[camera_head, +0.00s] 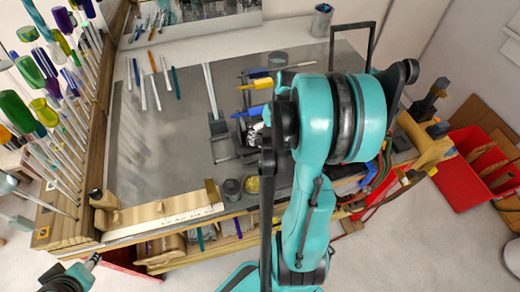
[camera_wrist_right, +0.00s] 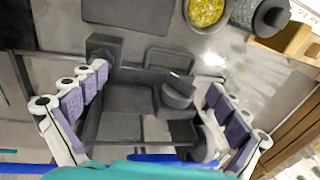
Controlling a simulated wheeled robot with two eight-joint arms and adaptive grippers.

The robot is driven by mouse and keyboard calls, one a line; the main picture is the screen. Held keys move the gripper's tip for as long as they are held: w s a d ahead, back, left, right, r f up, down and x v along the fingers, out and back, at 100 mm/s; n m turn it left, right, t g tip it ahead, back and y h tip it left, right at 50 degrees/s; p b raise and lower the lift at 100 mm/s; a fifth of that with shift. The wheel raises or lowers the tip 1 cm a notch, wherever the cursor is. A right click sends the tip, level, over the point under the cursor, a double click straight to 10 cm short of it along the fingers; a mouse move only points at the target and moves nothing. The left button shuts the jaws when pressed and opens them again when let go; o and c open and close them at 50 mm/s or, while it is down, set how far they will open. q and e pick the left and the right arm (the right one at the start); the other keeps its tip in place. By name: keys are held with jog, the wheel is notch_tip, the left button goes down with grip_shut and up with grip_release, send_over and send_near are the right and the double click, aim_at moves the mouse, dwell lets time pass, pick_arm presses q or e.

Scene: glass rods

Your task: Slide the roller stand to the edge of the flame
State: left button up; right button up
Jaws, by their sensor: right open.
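A dark grey metal stand with a flat base (camera_wrist_right: 127,98) and a round roller-like part (camera_wrist_right: 178,92) lies under and between my right fingers in the right wrist view. I take it for the roller stand. My right gripper (camera_wrist_right: 158,82) is open around it, with one finger on each side; I cannot tell whether they touch it. In the head view my teal right arm hides much of this area, and only dark parts of the stand (camera_head: 225,146) show. My left gripper (camera_head: 92,262) is at the bottom left, away from the bench. No flame can be made out.
A grey cup (camera_head: 232,188) and a cup of yellow bits (camera_head: 252,185) stand near the bench front. Yellow and blue handled pieces (camera_head: 260,84) lie behind the stand. Coloured glass rods (camera_head: 157,90) lie at the back left. The left bench top (camera_head: 150,150) is clear.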

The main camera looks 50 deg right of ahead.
aim_at(257, 161)
jog(key=shift+g+h, duration=0.6)
jog(key=shift+h, duration=0.2)
jog(key=a, duration=0.1)
jog(key=w+a+f, duration=0.1)
jog(key=w+a+p, duration=0.1)
jog(key=a, duration=0.1)
jog(key=shift+w+f, duration=0.2)
jog(key=shift+f, duration=0.15)
notch_tip(257, 161, down, 8)
jog(key=shift+b, duration=0.45)
jog(key=c, duration=1.4)
jog(key=shift+s+a+r, duration=0.1)
jog(key=shift+a, duration=0.05)
jog(key=c, duration=0.6)
jog(key=shift+s+a, duration=0.1)
jog(key=shift+c, duration=0.6)
